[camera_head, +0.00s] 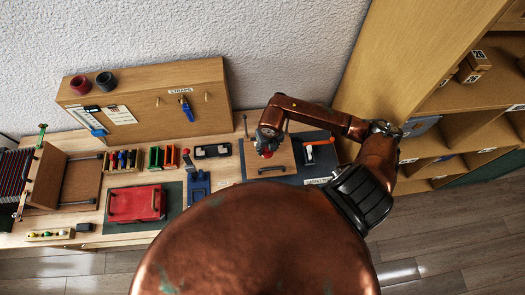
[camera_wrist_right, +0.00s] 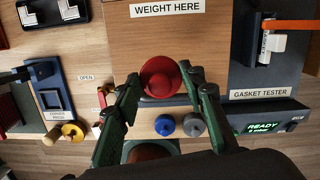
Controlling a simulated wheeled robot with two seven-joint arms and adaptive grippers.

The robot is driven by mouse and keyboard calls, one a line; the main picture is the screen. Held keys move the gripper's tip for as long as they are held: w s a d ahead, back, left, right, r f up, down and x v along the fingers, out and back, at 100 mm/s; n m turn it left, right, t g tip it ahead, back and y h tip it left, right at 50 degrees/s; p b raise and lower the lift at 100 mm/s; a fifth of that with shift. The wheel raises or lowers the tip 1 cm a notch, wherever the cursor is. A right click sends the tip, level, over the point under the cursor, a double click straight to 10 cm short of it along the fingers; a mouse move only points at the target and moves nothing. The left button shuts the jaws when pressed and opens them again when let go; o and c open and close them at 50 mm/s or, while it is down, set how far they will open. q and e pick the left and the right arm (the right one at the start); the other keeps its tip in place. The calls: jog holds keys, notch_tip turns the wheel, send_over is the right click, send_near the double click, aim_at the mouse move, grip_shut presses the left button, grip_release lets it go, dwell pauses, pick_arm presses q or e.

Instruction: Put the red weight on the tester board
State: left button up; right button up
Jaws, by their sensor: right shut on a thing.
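The red weight (camera_wrist_right: 161,78) is round with a raised knob, and sits between the two green fingers of my right gripper (camera_wrist_right: 161,72). The fingers are shut on it. It also shows as a small red spot under the gripper in the head view (camera_head: 267,153). Below it is the wooden tester board (camera_wrist_right: 130,60), with a "WEIGHT HERE" label at its far end; in the head view the board (camera_head: 254,163) lies under my right gripper (camera_head: 268,146). I cannot tell whether the weight touches the board. My left gripper is not in view.
A blue round piece (camera_wrist_right: 165,125) and a grey one (camera_wrist_right: 193,125) sit near the board's front edge. The gasket tester with a green "READY" display (camera_wrist_right: 264,127) is to the right. A red case (camera_head: 137,203) and a wooden strap stand (camera_head: 140,100) are further left.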

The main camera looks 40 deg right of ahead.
jog(key=w+f+b, duration=0.2)
jog(key=f, duration=0.1)
jog(key=w+f+b, duration=0.1)
jog(key=shift+w+d+f, duration=0.2)
jog(key=shift+d+f, duration=0.05)
jog(key=shift+f, duration=0.05)
jog(key=shift+w+d+f+b, duration=0.1)
jog(key=shift+w+f+b, duration=0.3)
jog(key=shift+w+f, duration=0.1)
jog(key=f+b, duration=0.2)
jog(key=f, duration=0.1)
jog(key=shift+w+f, duration=0.2)
jog(key=shift+r, duration=0.1)
jog(key=o, duration=1)
jog(key=shift+f, duration=0.2)
jog(key=shift+c, duration=0.2)
jog(key=o, duration=0.5)
